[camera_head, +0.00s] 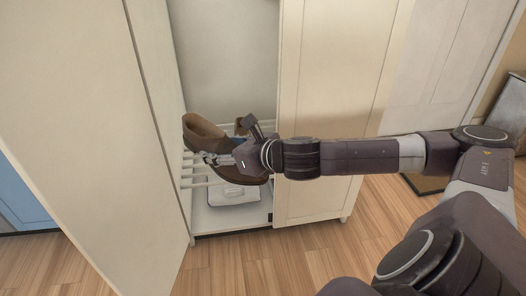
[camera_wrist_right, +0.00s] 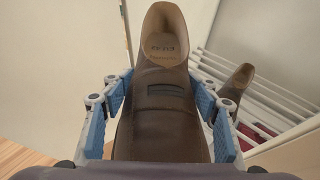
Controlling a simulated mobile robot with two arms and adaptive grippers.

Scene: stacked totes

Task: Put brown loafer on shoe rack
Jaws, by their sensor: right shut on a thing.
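The brown loafer (camera_head: 203,132) is in my right gripper (camera_head: 222,158) at the front of the open cabinet. In the right wrist view the loafer (camera_wrist_right: 162,85) lies between the two blue finger pads, its open heel end pointing away from the gripper. The shoe rack (camera_head: 187,180) is a set of white rods inside the cabinet; it shows at the right in the right wrist view (camera_wrist_right: 265,92). The held loafer is in front of the rack and partly covers it; I cannot tell whether they touch. My left gripper is out of view.
Another brown shoe (camera_wrist_right: 237,84) is at the rack. A whitish box (camera_head: 232,194) sits on the cabinet floor below. The left cabinet door (camera_head: 100,110) stands open; the right door panel (camera_head: 330,80) is close behind my right arm. Wooden floor lies in front.

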